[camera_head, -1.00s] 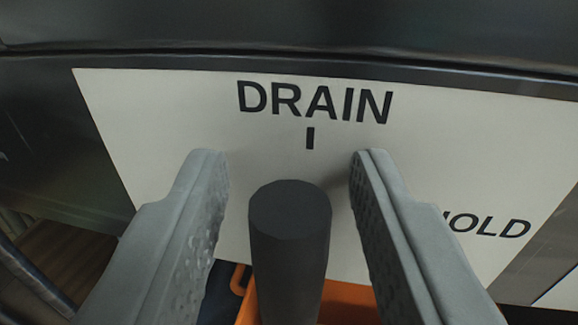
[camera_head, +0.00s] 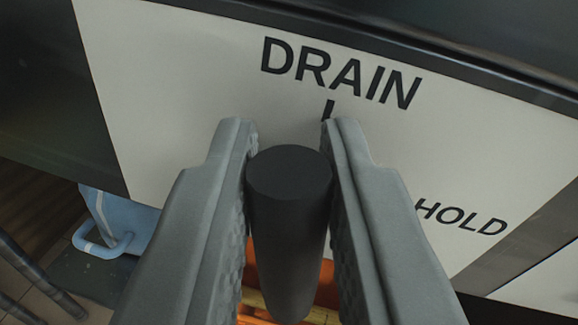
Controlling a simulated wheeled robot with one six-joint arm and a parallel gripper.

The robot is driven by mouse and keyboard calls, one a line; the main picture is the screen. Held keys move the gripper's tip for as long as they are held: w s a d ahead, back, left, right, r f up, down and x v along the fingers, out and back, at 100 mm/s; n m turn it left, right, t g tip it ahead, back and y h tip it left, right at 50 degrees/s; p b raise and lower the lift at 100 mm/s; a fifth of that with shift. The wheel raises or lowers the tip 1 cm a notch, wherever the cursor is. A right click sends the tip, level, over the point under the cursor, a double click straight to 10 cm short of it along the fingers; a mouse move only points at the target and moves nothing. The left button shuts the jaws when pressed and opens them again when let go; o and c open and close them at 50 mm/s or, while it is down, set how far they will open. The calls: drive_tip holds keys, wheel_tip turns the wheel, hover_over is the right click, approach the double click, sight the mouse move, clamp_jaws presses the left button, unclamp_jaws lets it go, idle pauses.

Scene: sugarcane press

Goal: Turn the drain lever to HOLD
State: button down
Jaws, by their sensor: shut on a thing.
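The drain lever shows as a dark cylindrical handle (camera_head: 289,225) pointing towards the camera. My gripper (camera_head: 289,165) is shut on it, with one grey finger against each side. Behind it is a pale label plate (camera_head: 170,110) with the word DRAIN (camera_head: 340,73) at the top and a short black tick below it, partly covered by the right finger. The word HOLD (camera_head: 461,217) stands at the lower right of the plate. The handle lies a little left of the DRAIN tick in the picture. The lever's pivot is hidden.
A dark panel edge (camera_head: 400,35) runs above the plate. An orange part (camera_head: 322,290) shows below, behind the handle. A light blue container with a handle (camera_head: 115,225) stands on the tiled floor at the lower left. Dark tubes (camera_head: 35,275) are at the left edge.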

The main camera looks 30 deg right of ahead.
drive_tip(key=n, duration=0.2)
drive_tip(key=a+n+g, duration=0.1)
drive_tip(key=n, duration=0.1)
drive_tip(key=shift+w+f, duration=0.2)
drive_tip(key=shift+w, duration=0.05)
drive_tip(key=shift+w+a+f+n+g+h, duration=0.15)
drive_tip(key=shift+f+n+g+h, duration=0.2)
drive_tip(key=shift+n, duration=1.2)
drive_tip(key=shift+w+a+f+n+g+h, duration=0.1)
drive_tip(key=shift+f+n+g+h, duration=0.25)
drive_tip(key=shift+n, duration=1.25)
drive_tip(key=shift+w+a+f+n+g+h, duration=0.15)
drive_tip(key=shift+f+n+g+h, duration=0.2)
drive_tip(key=shift+n, duration=1.2)
drive_tip(key=shift+s+f, duration=0.1)
drive_tip(key=c, duration=1.4)
unclamp_jaws()
